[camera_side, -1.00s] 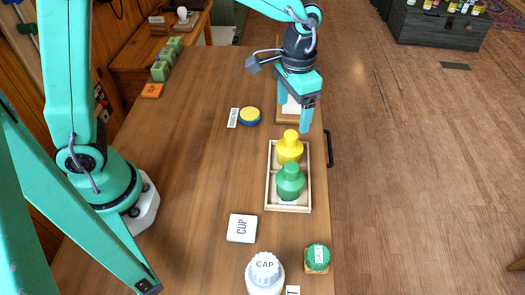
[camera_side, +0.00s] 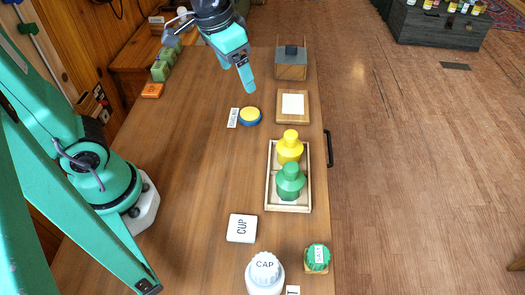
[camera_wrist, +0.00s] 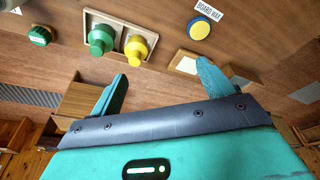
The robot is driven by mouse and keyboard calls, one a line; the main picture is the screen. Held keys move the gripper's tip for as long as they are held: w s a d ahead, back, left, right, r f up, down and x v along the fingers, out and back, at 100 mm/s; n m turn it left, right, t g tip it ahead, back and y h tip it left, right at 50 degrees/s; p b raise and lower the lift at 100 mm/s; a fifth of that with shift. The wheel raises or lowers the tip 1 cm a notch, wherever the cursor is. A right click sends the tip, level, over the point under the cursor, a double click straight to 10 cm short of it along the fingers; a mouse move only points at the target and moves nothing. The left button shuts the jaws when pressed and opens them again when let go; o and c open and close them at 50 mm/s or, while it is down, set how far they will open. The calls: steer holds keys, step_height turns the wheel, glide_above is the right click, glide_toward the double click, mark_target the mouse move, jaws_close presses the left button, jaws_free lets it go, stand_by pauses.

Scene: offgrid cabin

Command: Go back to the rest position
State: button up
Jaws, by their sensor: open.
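My gripper (camera_side: 237,76) is open and empty in the side view. It hangs above the far part of the wooden table, beyond the blue and yellow round tin (camera_side: 250,116). In the wrist view my gripper (camera_wrist: 162,71) shows two teal fingers spread apart with nothing between them. My arm's upper links run out of the top of the side view.
A wooden tray (camera_side: 273,196) holds a yellow bottle (camera_side: 290,150) and a green bottle (camera_side: 290,183).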

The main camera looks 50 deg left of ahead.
steer(key=s+a+r+n+t, duration=0.1)
steer(key=s+a+t, duration=0.1)
steer(key=s+a, duration=0.3)
steer(key=shift+s+a+n+t+y, duration=0.15)
steer(key=shift+s+n+t+y, duration=0.15)
steer(key=shift+s, duration=1.55)
steer(key=shift+r, duration=0.1)
